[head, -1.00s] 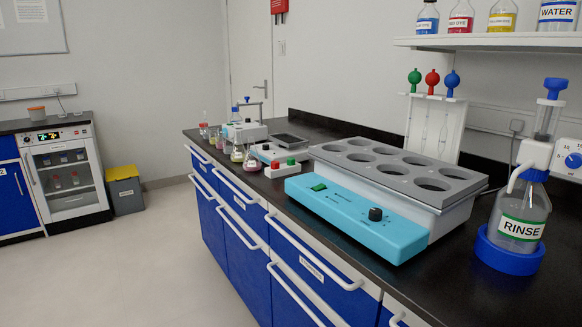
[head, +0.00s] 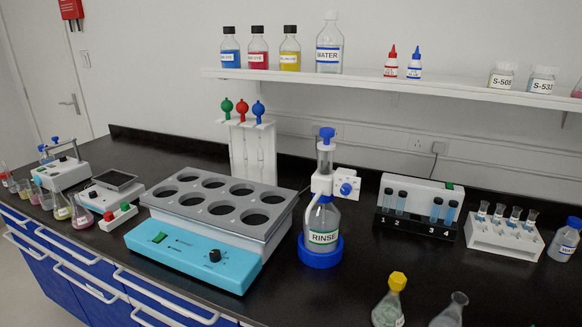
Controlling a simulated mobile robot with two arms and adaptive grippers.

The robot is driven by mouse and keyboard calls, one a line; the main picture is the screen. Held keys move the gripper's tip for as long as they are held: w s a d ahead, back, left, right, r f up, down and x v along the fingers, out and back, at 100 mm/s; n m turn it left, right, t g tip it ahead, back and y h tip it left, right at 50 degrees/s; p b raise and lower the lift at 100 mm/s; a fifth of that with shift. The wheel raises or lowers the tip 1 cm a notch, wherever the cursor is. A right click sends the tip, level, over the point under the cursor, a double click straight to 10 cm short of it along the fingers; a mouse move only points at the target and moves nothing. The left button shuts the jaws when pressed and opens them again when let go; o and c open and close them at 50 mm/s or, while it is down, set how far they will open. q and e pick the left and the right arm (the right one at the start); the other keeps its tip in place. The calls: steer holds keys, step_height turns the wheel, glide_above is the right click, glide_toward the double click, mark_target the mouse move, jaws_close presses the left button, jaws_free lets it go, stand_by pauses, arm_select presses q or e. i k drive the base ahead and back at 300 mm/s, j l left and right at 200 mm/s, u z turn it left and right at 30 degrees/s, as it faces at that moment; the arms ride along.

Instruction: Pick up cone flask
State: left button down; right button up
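Several conical flasks show in the head view. A clear flask with a yellow stopper (head: 389,306) and a label stands at the bottom edge, right of centre, its base close to the edge of the picture. An open clear flask (head: 450,313) is beside it on the right, cut off by the bottom edge. At the left end of the bench are small flasks with coloured liquid, among them a yellowish one (head: 61,210) and a pink one (head: 82,217). Which flask the task means I cannot tell. Neither of my grippers is in view.
A water bath (head: 217,241) with round holes stands on the black bench, a RINSE dispenser bottle (head: 322,233) to its right. Tube racks (head: 418,226) (head: 503,240) stand further right. A shelf (head: 400,87) with bottles runs above. The bench between dispenser and racks is clear.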

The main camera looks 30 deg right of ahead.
mark_target(388, 312)
steer(key=j+z, duration=0.1)
steer(key=z, duration=1.7)
